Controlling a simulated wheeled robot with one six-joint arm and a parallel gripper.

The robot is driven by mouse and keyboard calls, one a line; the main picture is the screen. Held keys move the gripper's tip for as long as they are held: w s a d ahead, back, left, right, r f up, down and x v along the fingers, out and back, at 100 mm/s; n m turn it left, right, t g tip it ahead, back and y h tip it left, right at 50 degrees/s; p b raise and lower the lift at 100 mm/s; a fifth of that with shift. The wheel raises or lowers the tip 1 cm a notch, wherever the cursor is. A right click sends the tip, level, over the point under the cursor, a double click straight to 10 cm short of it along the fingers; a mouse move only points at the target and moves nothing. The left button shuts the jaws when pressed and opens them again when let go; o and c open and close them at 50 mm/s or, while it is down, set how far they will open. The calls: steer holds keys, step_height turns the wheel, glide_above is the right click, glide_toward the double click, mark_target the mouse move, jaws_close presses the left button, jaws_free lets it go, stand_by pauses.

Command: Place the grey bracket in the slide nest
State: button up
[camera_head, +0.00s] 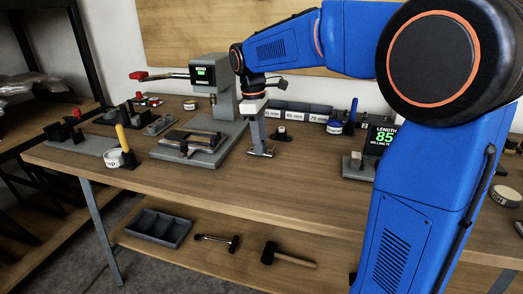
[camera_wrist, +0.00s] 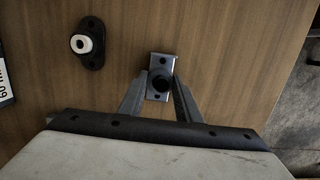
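The grey bracket (camera_wrist: 157,59), a small plate with screw holes and a dark round opening, lies between my fingertips in the wrist view. In the head view the bracket (camera_head: 262,154) is on the bench top or just above it, right of the press. My gripper (camera_head: 256,145) points down at it; in the wrist view my gripper (camera_wrist: 160,80) has one finger close along each side. I cannot tell whether the fingers touch it. The likely slide nest (camera_head: 192,142) is on the grey base plate under the press, left of my gripper; its details are too small to read.
The press (camera_head: 212,85) has a red-tipped lever (camera_head: 140,75). A dark fitting with a white top (camera_wrist: 81,44) stands near the bracket. Labelled bins (camera_head: 297,112) are behind, and a length gauge reading 85 (camera_head: 383,138) is to the right. Bare bench lies in front.

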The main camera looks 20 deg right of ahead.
steer(key=c, duration=0.3)
step_height(320, 180, up, 10)
steer(key=shift+w+r, duration=0.1)
steer(key=shift+w, duration=0.1)
stand_by(0.4)
steer(key=shift+d, duration=0.15)
step_height(320, 180, down, 10)
stand_by(0.5)
